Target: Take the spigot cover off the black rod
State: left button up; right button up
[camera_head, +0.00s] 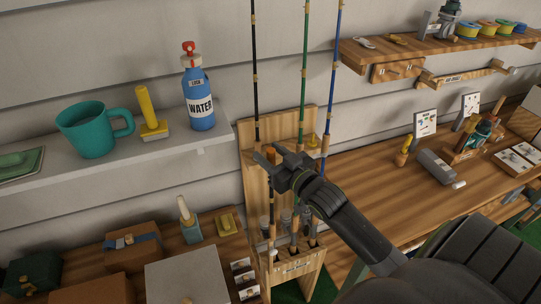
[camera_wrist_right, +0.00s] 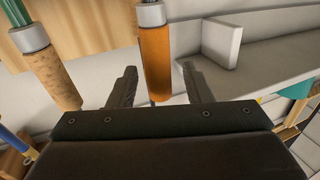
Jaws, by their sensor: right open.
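The black rod (camera_head: 255,75) stands upright at the left of the rack, beside a green rod (camera_head: 304,75) and a blue rod (camera_head: 336,75). My right gripper (camera_head: 268,154) is open at the black rod. An orange sleeve (camera_head: 271,157), which looks like the spigot cover, shows between its fingertips. In the right wrist view the orange sleeve (camera_wrist_right: 154,62) hangs under a metal collar, between the open fingers (camera_wrist_right: 159,70), with gaps on both sides. A cork-coloured cylinder (camera_wrist_right: 53,75) is left of the fingers. My left gripper is not in view.
The wooden rod rack (camera_head: 252,195) stands between the white shelf (camera_head: 165,147) and the workbench (camera_head: 360,205). A blue water bottle (camera_head: 197,95), a yellow-handled tool (camera_head: 150,110) and a teal mug (camera_head: 88,130) stand on the shelf. Boxes (camera_head: 135,245) sit below.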

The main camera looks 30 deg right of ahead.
jog(key=shift+w, duration=0.2)
jog(key=shift+s, duration=0.1)
jog(key=shift+c, duration=1)
grip_shut()
